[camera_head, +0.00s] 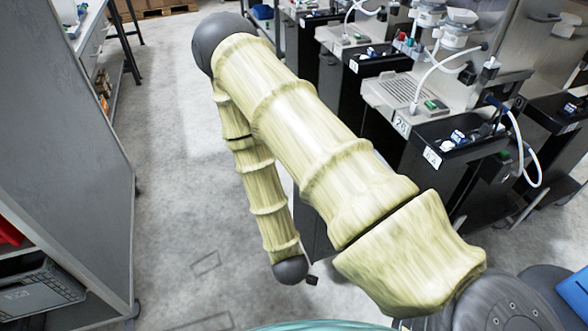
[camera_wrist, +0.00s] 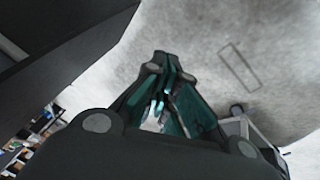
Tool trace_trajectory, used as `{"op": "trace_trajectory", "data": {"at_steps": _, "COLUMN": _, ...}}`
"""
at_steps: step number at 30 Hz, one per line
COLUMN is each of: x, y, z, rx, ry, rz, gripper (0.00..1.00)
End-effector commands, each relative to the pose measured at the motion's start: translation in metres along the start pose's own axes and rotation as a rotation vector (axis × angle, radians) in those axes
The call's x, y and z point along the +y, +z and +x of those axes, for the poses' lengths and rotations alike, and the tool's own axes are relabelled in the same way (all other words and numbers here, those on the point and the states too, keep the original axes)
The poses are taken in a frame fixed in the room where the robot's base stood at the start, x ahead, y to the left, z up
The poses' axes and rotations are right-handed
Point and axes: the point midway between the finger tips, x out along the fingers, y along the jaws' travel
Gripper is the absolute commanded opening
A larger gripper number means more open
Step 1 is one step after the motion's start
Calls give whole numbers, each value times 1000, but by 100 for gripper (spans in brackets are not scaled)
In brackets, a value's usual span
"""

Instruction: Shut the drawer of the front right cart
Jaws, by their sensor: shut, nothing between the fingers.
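Carts with black drawers stand in a row on the right in the head view. The nearest black drawer (camera_head: 462,143) sticks out, with a white label on its front and small blue and white items in it. Another black drawer (camera_head: 560,112) sticks out at the right edge. I cannot tell for sure which is the front right cart's. My gripper (camera_wrist: 163,66) is shut and empty in the wrist view, above bare floor. In the head view my arm hides most of it. A dark panel (camera_wrist: 65,30) fills the wrist view's upper left; I cannot tell what it belongs to.
The grey floor (camera_head: 165,130) between cabinet and carts is open. A blue item (camera_head: 575,293) is at the lower right. White hoses (camera_head: 527,150) hang by the carts.

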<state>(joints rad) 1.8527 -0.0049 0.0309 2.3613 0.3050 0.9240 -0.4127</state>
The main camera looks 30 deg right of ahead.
Motion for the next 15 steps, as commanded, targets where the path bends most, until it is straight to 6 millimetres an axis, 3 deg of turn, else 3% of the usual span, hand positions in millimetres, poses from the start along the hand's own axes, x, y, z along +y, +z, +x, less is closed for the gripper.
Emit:
{"op": "trace_trajectory", "data": {"at_steps": 1, "x": 5, "y": -21, "z": 23, "rx": 58, "ry": 60, "rz": -36, "gripper": 0}}
{"op": "trace_trajectory", "data": {"at_steps": 6, "x": 35, "y": -91, "z": 45, "rx": 198, "ry": 294, "rz": -168, "gripper": 0}}
{"op": "trace_trajectory", "data": {"at_steps": 10, "x": 58, "y": -138, "z": 49, "rx": 255, "ry": 494, "rz": -261, "gripper": 0}}
{"op": "trace_trajectory", "data": {"at_steps": 15, "x": 84, "y": -187, "z": 39, "rx": 259, "ry": 768, "rz": -363, "gripper": 0}}
